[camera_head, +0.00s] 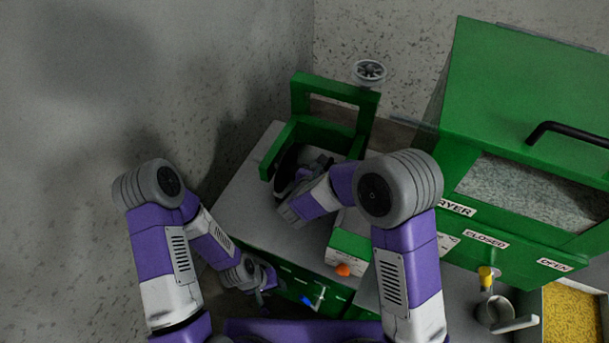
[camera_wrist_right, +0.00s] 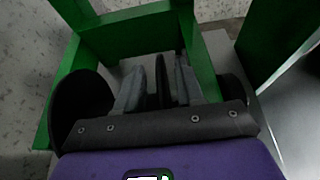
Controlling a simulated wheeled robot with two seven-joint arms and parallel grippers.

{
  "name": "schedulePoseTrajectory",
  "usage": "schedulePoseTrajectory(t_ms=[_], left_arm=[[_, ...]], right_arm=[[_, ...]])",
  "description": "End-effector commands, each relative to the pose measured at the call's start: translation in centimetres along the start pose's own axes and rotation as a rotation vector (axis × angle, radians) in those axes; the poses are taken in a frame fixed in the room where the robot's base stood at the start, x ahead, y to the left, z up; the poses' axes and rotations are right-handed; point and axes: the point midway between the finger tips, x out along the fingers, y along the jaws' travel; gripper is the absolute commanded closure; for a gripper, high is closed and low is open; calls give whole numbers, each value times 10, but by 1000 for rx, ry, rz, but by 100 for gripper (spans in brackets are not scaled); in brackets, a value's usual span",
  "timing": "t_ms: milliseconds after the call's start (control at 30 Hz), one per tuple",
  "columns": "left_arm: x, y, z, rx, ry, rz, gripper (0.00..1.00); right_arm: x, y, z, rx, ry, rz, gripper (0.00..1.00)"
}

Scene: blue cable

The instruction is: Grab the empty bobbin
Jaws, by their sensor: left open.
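What looks like the bobbin, with a black round flange (camera_head: 288,166), sits in a green frame stand (camera_head: 300,130) on the grey counter. In the right wrist view a black disc (camera_wrist_right: 78,108) shows at left and a dark curved edge at right. My right gripper (camera_wrist_right: 158,85) reaches into the stand between them. Its two grey fingers are apart, with a narrow dark piece between them; whether they press on it is unclear. In the head view the right gripper (camera_head: 287,192) partly hides the bobbin. My left gripper (camera_head: 264,290) is open, low by the counter's front.
A large green machine (camera_head: 520,90) with a black handle stands at right. A grey spoked wheel (camera_head: 369,71) is behind the stand. A green and white box (camera_head: 348,248) with an orange knob and a blue piece (camera_head: 312,300) are near the front. A yellow-filled tray (camera_head: 572,315) is at lower right.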

Motion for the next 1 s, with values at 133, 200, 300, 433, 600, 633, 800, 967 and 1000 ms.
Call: schedulePoseTrajectory(t_ms=[133, 200, 300, 433, 600, 633, 800, 967, 1000], left_arm=[[0, 0, 0, 0, 0, 0, 57], [0, 0, 0, 0, 0, 0, 57], [0, 0, 0, 0, 0, 0, 57], [0, 0, 0, 0, 0, 0, 57], [0, 0, 0, 0, 0, 0, 57], [0, 0, 0, 0, 0, 0, 57], [0, 0, 0, 0, 0, 0, 57], [0, 0, 0, 0, 0, 0, 57], [0, 0, 0, 0, 0, 0, 57]], right_arm=[[0, 0, 0, 0, 0, 0, 74], [0, 0, 0, 0, 0, 0, 84], [0, 0, 0, 0, 0, 0, 100], [-1, 0, 0, 0, 0, 0, 100], [-1, 0, 0, 0, 0, 0, 100], [-1, 0, 0, 0, 0, 0, 100], [-1, 0, 0, 0, 1, 0, 100], [-1, 0, 0, 0, 1, 0, 100], [-1, 0, 0, 0, 1, 0, 100]])
